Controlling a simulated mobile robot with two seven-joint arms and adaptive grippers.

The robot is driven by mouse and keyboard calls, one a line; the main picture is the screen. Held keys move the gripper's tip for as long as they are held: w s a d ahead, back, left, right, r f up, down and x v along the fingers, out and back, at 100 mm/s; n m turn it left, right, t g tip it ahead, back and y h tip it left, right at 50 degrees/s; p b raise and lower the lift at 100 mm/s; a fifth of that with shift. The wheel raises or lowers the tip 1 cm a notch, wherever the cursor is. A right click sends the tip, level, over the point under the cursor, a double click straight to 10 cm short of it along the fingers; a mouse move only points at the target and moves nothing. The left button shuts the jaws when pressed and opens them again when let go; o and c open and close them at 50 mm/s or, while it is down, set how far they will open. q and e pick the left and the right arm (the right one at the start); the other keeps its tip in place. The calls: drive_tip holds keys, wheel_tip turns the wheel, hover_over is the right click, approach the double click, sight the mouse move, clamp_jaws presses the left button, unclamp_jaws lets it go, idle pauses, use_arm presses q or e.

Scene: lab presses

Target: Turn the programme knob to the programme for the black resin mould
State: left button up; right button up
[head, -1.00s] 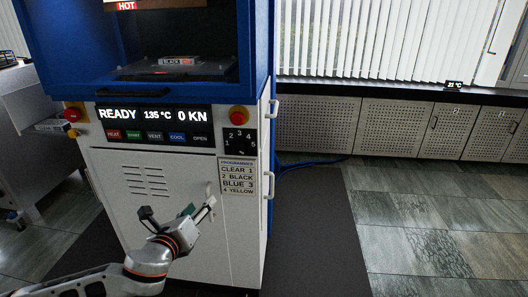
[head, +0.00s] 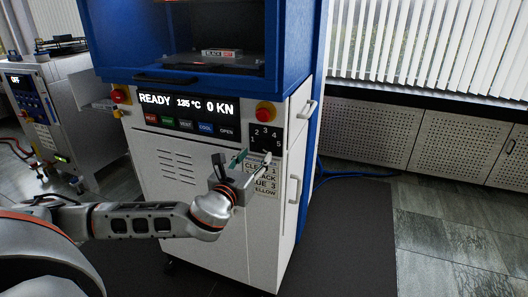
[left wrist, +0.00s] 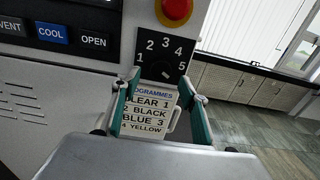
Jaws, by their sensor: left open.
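The programme knob (left wrist: 158,70) is a dark knob on a black dial plate (head: 266,136) numbered 1 to 5. Its exact pointing direction is too small to tell. The programme list (left wrist: 148,112) below it reads CLEAR 1, 2 BLACK, BLUE 3, 4 YELLOW. The black mould, labelled BLACK (head: 222,54), sits inside the press. My left gripper (head: 253,159) is open and empty in front of the panel, just below the dial. In the left wrist view its teal fingers (left wrist: 160,92) stand apart on both sides of the list, below the knob. My right gripper is out of view.
A red stop button (left wrist: 175,10) sits just above the dial. Left of it are the display (head: 185,105), reading READY 135 °C 0 KN, and a row of buttons (head: 186,124). A door handle (head: 295,188) stands out at the right. Another machine (head: 35,100) stands at left.

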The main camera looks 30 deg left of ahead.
sight(262, 149)
use_arm(q)
drive_tip(key=shift+b+x, duration=0.35)
drive_tip(key=shift+x, duration=2.15)
drive_tip(key=shift+d, duration=0.1)
drive_tip(key=c, duration=1.1)
